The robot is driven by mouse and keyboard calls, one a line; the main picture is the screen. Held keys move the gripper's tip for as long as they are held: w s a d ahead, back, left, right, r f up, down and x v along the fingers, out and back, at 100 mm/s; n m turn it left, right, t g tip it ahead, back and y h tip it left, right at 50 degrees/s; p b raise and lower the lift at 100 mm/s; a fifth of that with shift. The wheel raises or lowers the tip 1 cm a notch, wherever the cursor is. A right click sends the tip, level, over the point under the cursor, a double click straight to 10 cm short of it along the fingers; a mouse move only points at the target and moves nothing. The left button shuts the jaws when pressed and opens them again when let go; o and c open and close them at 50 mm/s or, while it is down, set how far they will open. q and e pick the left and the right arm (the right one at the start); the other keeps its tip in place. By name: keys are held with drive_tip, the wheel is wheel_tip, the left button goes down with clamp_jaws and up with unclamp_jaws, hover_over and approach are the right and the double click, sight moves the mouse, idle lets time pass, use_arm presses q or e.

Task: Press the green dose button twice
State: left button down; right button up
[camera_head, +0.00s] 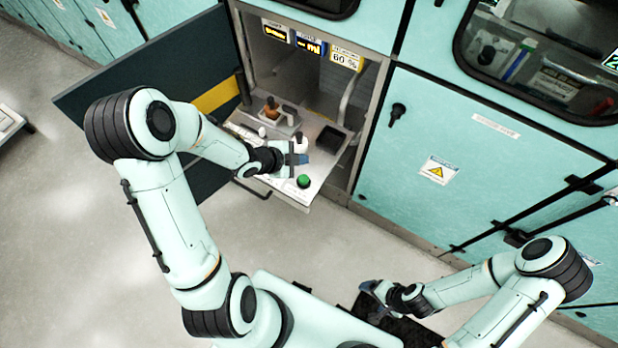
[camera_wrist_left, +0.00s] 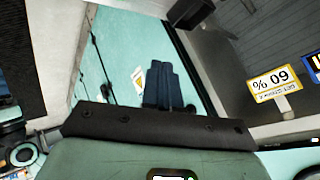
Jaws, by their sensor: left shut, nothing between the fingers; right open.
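The green dose button (camera_head: 304,181) is a round green knob near the front right corner of a pale pull-out shelf (camera_head: 292,200) in the open cabinet. My left gripper (camera_head: 299,159) is just behind the button in the head view and appears apart from it. Its dark blue fingers (camera_wrist_left: 163,86) are shut with nothing between them in the left wrist view. I cannot make out the button in the left wrist view. My right gripper (camera_head: 371,288) is open and empty, low near the bottom of the head view, far from the shelf.
The shelf also carries an orange-brown item (camera_head: 271,108) and a dark tray (camera_head: 330,139). A yellow "60 %" label (camera_head: 346,60) hangs above; it also shows in the left wrist view (camera_wrist_left: 273,85). The open dark door (camera_head: 150,85) stands left. Closed teal panels (camera_head: 470,150) line the right.

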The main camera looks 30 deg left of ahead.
use_arm(q)
drive_tip(key=shift+a, duration=0.1)
idle(0.3)
drive_tip(key=b, duration=0.5)
hover_over(301, 180)
wheel_tip(301, 180, down, 7)
drive_tip(key=shift+f, duration=0.1)
drive_tip(key=shift+w+f+b, duration=0.1)
drive_tip(key=shift+f+b, duration=0.5)
drive_tip(key=shift+f, duration=0.15)
use_arm(e)
drive_tip(key=s+f, duration=0.4)
drive_tip(key=f, duration=0.3)
drive_tip(key=shift+s+f+g, duration=0.25)
drive_tip(key=shift+s+g, duration=0.05)
drive_tip(key=shift+s, duration=0.1)
use_arm(q)
drive_tip(key=shift+f, duration=0.15)
use_arm(e)
drive_tip(key=shift+f, duration=0.15)
use_arm(q)
drive_tip(key=shift+f+b, duration=0.3)
drive_tip(key=shift+b, duration=0.1)
use_arm(e)
drive_tip(key=shift+s+f, duration=0.15)
drive_tip(key=shift+f, duration=0.15)
